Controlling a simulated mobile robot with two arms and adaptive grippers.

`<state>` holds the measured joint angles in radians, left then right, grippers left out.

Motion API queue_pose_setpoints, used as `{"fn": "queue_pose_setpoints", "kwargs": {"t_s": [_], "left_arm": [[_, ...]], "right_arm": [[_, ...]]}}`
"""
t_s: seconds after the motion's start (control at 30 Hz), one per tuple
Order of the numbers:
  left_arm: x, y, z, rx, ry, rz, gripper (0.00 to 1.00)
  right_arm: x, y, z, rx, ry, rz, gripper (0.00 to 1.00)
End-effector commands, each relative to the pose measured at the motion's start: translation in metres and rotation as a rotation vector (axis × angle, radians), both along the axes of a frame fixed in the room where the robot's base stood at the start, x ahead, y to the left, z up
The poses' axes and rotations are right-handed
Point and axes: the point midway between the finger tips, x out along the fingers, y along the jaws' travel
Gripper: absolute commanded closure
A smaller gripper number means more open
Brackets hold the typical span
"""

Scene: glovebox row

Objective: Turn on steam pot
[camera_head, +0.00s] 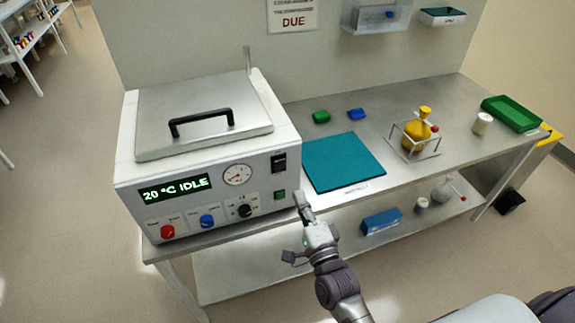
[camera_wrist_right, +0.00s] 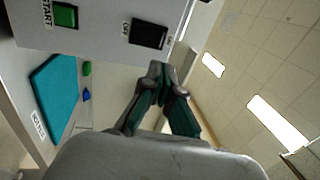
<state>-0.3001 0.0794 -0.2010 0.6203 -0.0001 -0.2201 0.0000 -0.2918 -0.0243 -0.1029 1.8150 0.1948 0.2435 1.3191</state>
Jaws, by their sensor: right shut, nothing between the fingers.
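The steam pot (camera_head: 205,165) is a white box with a steel lid and black handle, at the left end of the bench. Its display (camera_head: 175,190) reads "20 °C IDLE". A black rocker switch (camera_head: 279,162) sits at the right of its front, above a green button (camera_head: 279,195). In the right wrist view the rocker switch (camera_wrist_right: 148,32) and the green START button (camera_wrist_right: 65,15) show at the top. My right gripper (camera_head: 301,198) is shut and empty, just right of the green button; in the wrist view its fingertips (camera_wrist_right: 160,72) are just below the switch. My left gripper is out of view.
A teal mat (camera_head: 343,162) lies right of the pot. A yellow flask (camera_head: 416,135) in a wire stand, a white jar (camera_head: 482,123) and a green tray (camera_head: 511,113) stand farther right. The pot's front also has a gauge (camera_head: 237,174), red knob (camera_head: 167,232) and blue knob (camera_head: 207,221).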

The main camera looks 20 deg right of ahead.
Motion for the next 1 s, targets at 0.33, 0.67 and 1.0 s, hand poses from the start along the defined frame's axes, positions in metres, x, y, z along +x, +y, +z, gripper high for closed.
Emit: {"fn": "queue_pose_setpoints", "kwargs": {"t_s": [0.33,0.67,1.0], "left_arm": [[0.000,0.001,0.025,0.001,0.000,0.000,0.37],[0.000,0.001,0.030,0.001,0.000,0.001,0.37],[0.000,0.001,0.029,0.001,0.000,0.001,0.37]], "right_arm": [[0.070,0.003,0.018,0.000,-0.001,0.000,1.00],[0.092,0.003,0.018,0.000,0.001,0.000,1.00],[0.096,0.003,0.019,0.000,-0.001,0.000,1.00]]}}
